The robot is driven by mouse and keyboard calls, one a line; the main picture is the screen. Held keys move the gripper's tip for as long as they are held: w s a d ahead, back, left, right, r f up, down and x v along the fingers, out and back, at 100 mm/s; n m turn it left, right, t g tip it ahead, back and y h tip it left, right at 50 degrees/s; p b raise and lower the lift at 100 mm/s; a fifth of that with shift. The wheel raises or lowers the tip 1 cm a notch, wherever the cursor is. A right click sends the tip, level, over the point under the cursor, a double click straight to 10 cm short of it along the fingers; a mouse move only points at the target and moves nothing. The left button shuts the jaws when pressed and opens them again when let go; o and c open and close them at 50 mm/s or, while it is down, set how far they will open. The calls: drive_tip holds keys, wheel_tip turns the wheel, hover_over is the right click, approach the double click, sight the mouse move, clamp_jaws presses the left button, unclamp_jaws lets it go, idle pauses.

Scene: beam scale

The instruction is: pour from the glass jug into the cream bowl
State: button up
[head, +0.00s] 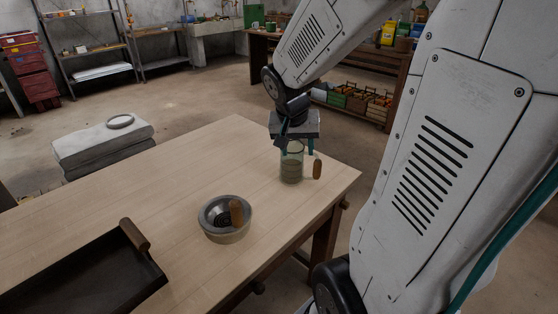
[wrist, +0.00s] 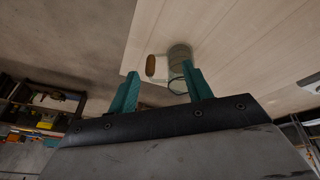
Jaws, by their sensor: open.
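The glass jug (head: 291,168) stands upright near the right end of the wooden table, with murky contents and a wooden handle (head: 317,166) on its right side. The cream bowl (head: 228,236) sits nearer and to the left, with a dark grey inside; a wooden-handled item (head: 236,212) rests in it. My gripper (head: 297,147) is open at the top of the jug in the head view. In the wrist view, the jug (wrist: 179,54) and its handle (wrist: 151,66) lie just beyond the open teal fingers (wrist: 161,72). I cannot tell whether they touch the jug.
A dark tray (head: 90,272) with a wooden grip lies at the table's near left. The table top (head: 200,160) is clear between tray, bowl and jug. A grey stacked block (head: 103,145) with a ring on top stands beyond the left edge. Shelves line the back.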

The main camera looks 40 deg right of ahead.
sight(316, 165)
drive_tip(key=shift+w+d+f+m+h, duration=0.1)
drive_tip(key=shift+w+d+f+m, duration=0.6)
drive_tip(key=shift+d+f, duration=1.8)
drive_tip(key=shift+w+d+f+m+h, duration=0.1)
drive_tip(key=shift+w+d+f+m, duration=0.6)
drive_tip(key=shift+d+f, duration=1.75)
drive_tip(key=shift+w+d+f+m+h, duration=0.1)
drive_tip(key=shift+w+d+f+m, duration=0.6)
drive_tip(key=shift+d+f, duration=1.8)
drive_tip(key=shift+a+f, duration=0.3)
drive_tip(key=shift+a, duration=0.1)
clamp_jaws()
